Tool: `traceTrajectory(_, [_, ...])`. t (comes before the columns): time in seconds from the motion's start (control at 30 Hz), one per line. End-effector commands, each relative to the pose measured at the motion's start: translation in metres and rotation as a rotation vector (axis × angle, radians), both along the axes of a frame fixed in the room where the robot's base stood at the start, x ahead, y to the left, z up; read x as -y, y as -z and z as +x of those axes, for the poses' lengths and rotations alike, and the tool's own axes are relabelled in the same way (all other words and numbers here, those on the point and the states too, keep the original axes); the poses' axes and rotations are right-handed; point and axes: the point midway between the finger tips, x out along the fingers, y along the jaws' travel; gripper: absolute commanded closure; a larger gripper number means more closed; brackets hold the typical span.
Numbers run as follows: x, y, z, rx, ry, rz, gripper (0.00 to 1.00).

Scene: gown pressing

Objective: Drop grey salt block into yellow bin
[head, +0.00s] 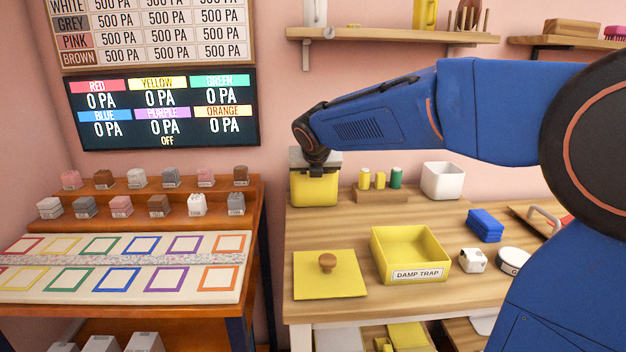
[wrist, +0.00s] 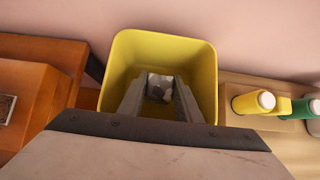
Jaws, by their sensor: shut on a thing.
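The yellow bin (head: 314,190) stands at the back left corner of the wooden table, below my wrist. In the wrist view the yellow bin (wrist: 205,75) is seen from above, its open mouth around my fingers. My gripper (wrist: 159,86) points down into it, shut on a small pale grey-white block (wrist: 160,93), which I take for the grey salt block. Its underside and the bin's floor below it are mostly hidden. In the head view the bin's wall hides my fingertips.
Yellow and green spools (head: 380,179) stand right of the bin, with a white container (head: 442,181) beyond. A yellow damp trap (head: 410,254) and a knobbed yellow lid (head: 330,274) lie in front. An orange rack (head: 150,192) at left holds several coloured blocks.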

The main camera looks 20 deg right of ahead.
Motion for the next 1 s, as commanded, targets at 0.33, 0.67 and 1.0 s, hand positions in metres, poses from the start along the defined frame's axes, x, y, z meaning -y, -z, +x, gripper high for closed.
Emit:
traceTrajectory(0.33, [0.000, 0.007, 0.000, 0.001, -0.001, -0.001, 0.96])
traceTrajectory(0.67, [0.000, 0.015, -0.001, -0.006, 0.001, -0.001, 0.55])
traceTrajectory(1.0, [0.000, 0.014, -0.002, -0.011, 0.002, -0.002, 0.50])
